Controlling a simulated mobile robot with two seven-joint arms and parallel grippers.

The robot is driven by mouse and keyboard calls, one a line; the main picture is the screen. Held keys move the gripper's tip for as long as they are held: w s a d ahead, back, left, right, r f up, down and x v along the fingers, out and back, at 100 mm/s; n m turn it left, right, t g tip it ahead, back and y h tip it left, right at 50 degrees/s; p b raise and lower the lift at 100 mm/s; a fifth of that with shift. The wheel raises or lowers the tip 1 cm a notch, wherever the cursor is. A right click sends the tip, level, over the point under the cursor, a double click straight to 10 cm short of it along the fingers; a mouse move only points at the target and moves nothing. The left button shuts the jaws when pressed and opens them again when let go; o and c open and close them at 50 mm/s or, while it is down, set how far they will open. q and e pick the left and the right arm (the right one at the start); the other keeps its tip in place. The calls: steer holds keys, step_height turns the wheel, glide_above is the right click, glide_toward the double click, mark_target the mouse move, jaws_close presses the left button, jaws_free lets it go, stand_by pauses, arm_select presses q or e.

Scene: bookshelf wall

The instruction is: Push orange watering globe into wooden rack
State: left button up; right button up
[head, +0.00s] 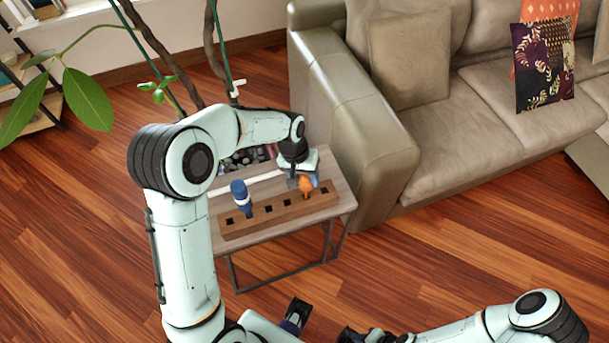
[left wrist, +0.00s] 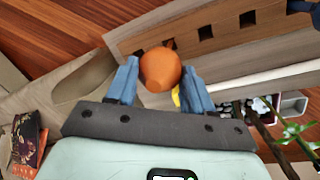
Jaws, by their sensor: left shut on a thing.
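The orange watering globe (head: 306,187) is at the right part of the wooden rack (head: 265,218), its lower end at the rack's top; how deep it sits cannot be told. In the left wrist view the round orange globe (left wrist: 160,69) is between the blue fingers of my left gripper (left wrist: 162,88). My left gripper (head: 304,180) is shut on the globe from above. The rack also shows in the left wrist view (left wrist: 225,18), with several square holes.
A blue-topped globe (head: 239,191) stands in the rack's left part. The rack is on a small table (head: 338,190) with dark metal legs. A white rod (head: 250,184) lies behind the rack. A sofa (head: 350,125) is close on the right, a plant (head: 88,98) at the left.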

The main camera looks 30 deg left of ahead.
arm_select(q)
steer(key=shift+f, duration=0.2)
arm_select(e)
steer(key=shift+f, duration=0.1)
arm_select(q)
steer(key=o, duration=1.5)
steer(key=shift+r, duration=0.1)
steer(key=r+p, duration=0.1)
steer(key=r, duration=0.2)
steer(key=a+r+p, duration=0.1)
steer(key=r+p, duration=0.1)
steer(key=r, duration=0.1)
steer(key=r+p, duration=0.2)
steer(key=r, duration=0.1)
steer(key=shift+s+a, duration=0.1)
steer(key=shift+a, duration=0.05)
steer(key=shift+f, duration=0.1)
arm_select(e)
steer(key=w+r, duration=0.3)
steer(key=r, duration=0.3)
steer(key=shift+r, duration=0.15)
arm_select(q)
steer(key=shift+s, duration=0.1)
